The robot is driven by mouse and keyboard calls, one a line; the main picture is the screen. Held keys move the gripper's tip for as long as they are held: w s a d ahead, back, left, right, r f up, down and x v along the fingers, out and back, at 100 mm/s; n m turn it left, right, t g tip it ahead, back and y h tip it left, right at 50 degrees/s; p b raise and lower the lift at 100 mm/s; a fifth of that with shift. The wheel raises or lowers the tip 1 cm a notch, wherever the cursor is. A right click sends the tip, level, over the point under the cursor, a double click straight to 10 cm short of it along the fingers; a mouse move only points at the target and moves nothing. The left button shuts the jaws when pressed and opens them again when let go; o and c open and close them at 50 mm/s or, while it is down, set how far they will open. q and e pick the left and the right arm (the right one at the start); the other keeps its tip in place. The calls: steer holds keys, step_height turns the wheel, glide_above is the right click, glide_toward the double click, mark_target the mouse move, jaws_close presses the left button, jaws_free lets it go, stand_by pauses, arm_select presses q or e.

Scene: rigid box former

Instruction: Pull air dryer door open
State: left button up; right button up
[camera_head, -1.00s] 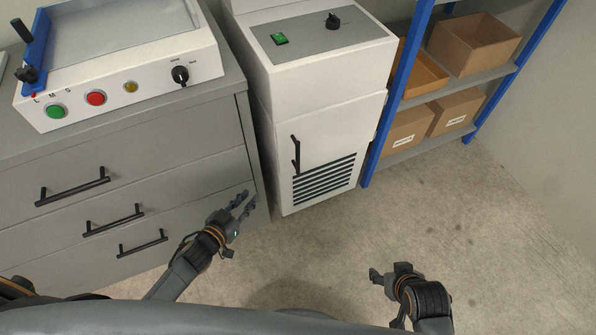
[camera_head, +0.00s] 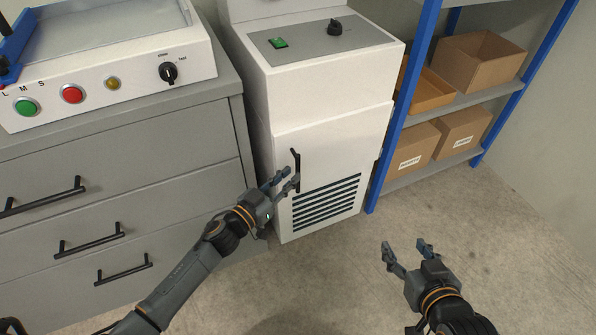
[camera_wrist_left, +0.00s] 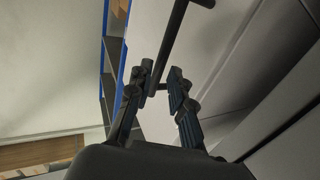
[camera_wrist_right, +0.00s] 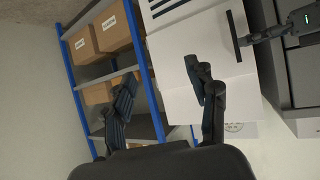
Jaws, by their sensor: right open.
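The air dryer (camera_head: 325,85) is a white cabinet with a front door (camera_head: 340,150) that looks closed. The door has a black vertical bar handle (camera_head: 296,163) on its left side and dark vent slots below. My left gripper (camera_head: 284,181) is open at the lower part of the handle. In the left wrist view the handle (camera_wrist_left: 169,45) runs down to between the two open fingers (camera_wrist_left: 162,88); whether they touch it I cannot tell. My right gripper (camera_head: 406,250) is open and empty above the floor, right of the dryer. The handle also shows in the right wrist view (camera_wrist_right: 233,33).
A grey drawer cabinet (camera_head: 130,160) with black handles stands left of the dryer, carrying a white machine with buttons (camera_head: 120,75). A blue-framed shelf (camera_head: 400,130) with cardboard boxes stands close on the right. The floor (camera_head: 470,240) in front is clear.

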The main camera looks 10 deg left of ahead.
mark_target(298, 187)
arm_select(q)
steer(key=shift+b+x, duration=0.4)
steer(key=shift+x, duration=1.8)
arm_select(e)
steer(key=shift+w+a+r+t+y, duration=0.2)
steer(key=shift+w+r+t, duration=0.25)
steer(key=shift+r, duration=0.25)
steer(key=shift+w+a+r+t+y, duration=0.1)
steer(key=shift+w+a+r+t, duration=0.15)
steer(key=shift+w+r+t, duration=0.35)
steer(key=shift+w+a+r+t+y, duration=0.1)
steer(key=shift+w+a+r+t, duration=0.2)
steer(key=shift+r, duration=0.5)
steer(key=shift+d, duration=0.1)
arm_select(q)
jaws_close()
